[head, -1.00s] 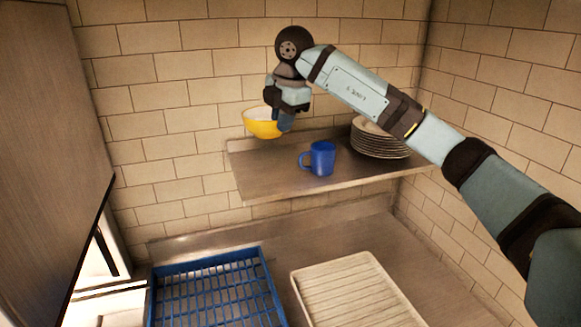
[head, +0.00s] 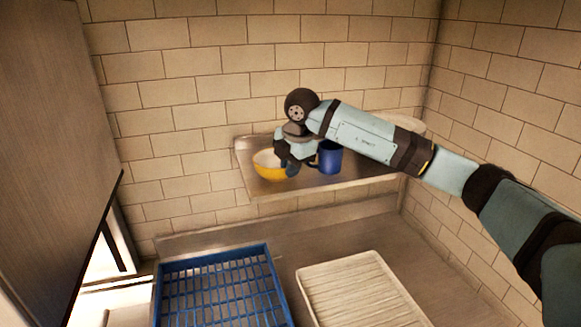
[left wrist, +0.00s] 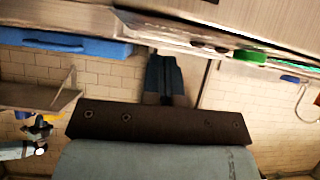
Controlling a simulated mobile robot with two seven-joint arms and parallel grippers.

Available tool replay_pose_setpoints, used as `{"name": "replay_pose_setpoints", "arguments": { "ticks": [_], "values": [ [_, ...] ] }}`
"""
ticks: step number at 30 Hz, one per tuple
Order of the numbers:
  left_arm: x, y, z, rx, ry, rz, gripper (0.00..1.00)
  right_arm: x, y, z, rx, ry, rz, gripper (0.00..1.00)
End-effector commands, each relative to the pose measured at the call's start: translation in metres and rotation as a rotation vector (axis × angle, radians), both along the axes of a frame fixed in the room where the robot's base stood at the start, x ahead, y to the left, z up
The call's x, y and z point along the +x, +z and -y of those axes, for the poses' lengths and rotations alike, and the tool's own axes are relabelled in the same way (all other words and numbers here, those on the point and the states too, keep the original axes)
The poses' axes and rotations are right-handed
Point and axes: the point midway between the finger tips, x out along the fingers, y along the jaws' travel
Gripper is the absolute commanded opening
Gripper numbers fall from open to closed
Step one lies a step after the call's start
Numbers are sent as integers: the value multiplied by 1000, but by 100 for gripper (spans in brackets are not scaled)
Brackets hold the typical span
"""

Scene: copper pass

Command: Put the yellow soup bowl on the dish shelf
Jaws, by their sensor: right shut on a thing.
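The yellow soup bowl (head: 268,167) is at the left end of the dish shelf (head: 340,183) in the head view. It looks upright, low over or touching the shelf; I cannot tell which. My right gripper (head: 290,168) is shut on the bowl's right side and hides part of it. In the left wrist view, the right arm (left wrist: 20,150) shows small at the left, with the yellow bowl (left wrist: 50,117) near it. My left gripper (left wrist: 166,78) shows in the left wrist view, its blue fingers together and nothing seen between them.
A blue mug (head: 330,159) stands on the shelf just right of my right gripper. A stack of plates (head: 408,123) is mostly hidden behind my right arm. Below, a blue rack (head: 215,251) and a cream ribbed tray (head: 360,290) lie on the counter (head: 290,244).

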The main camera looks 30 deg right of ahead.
Motion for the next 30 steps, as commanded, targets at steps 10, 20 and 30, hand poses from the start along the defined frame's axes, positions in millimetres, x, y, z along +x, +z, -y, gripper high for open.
{"name": "replay_pose_setpoints", "arguments": {
  "ticks": [10, 20, 30],
  "values": [
    [0, -2, 0, 4, -4, 2, 0, 0, -3, 0, 0, 0, 0, 33],
    [0, 3, 0, -2, 1, 4, 0, -1, 5, 0, 0, 0, 1, 33],
    [-2, -3, 0, 3, -1, -4, 0, -15, 71, 3, 0, 1, 3, 33]
  ]
}}
